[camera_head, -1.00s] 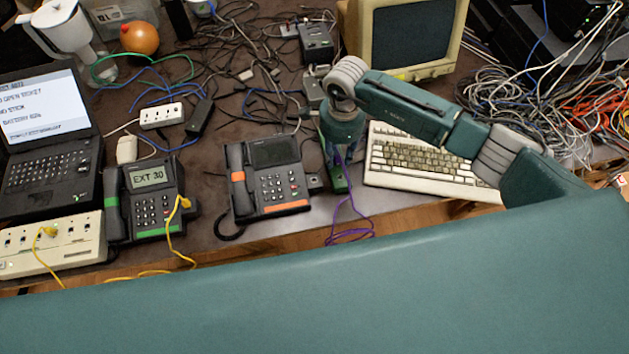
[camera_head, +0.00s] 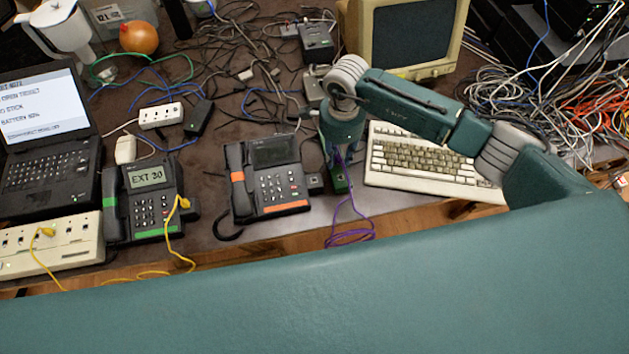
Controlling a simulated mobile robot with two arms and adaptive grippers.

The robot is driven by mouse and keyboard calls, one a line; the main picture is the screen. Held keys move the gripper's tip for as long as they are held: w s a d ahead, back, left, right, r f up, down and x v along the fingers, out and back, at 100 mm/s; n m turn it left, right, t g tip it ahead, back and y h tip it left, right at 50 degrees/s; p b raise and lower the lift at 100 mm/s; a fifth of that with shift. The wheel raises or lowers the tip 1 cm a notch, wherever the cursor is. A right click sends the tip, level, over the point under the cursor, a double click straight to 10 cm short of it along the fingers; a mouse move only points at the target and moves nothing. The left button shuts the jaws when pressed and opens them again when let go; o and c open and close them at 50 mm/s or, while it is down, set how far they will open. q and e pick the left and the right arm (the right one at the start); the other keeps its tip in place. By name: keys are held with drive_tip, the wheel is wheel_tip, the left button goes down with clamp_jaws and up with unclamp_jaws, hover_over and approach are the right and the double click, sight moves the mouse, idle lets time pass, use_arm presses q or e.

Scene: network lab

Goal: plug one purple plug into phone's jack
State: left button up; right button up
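A purple cable (camera_head: 349,212) hangs in loops over the table's front edge, and its upper end runs up under my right gripper. My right gripper (camera_head: 337,160) points down just right of the orange-marked phone (camera_head: 268,178). Its fingers are small and partly hidden by the wrist, so I cannot tell whether they are shut on a plug. No purple plug shows clearly. The orange-marked phone has a small dark block (camera_head: 315,183) at its right side. A green-marked phone (camera_head: 146,200), reading EXT 30, has a yellow cable (camera_head: 181,215) in its right side. My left gripper is not in view.
A beige keyboard (camera_head: 425,160) lies right of my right gripper, with a monitor (camera_head: 408,38) behind it. A laptop (camera_head: 45,140) and a beige box (camera_head: 52,248) stand at left. Tangled cables (camera_head: 245,60) cover the back of the table.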

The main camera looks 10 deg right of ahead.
clamp_jaws()
drive_tip(key=shift+r, duration=0.1)
drive_tip(key=shift+r+p, duration=1.1)
drive_tip(key=shift+r, duration=0.95)
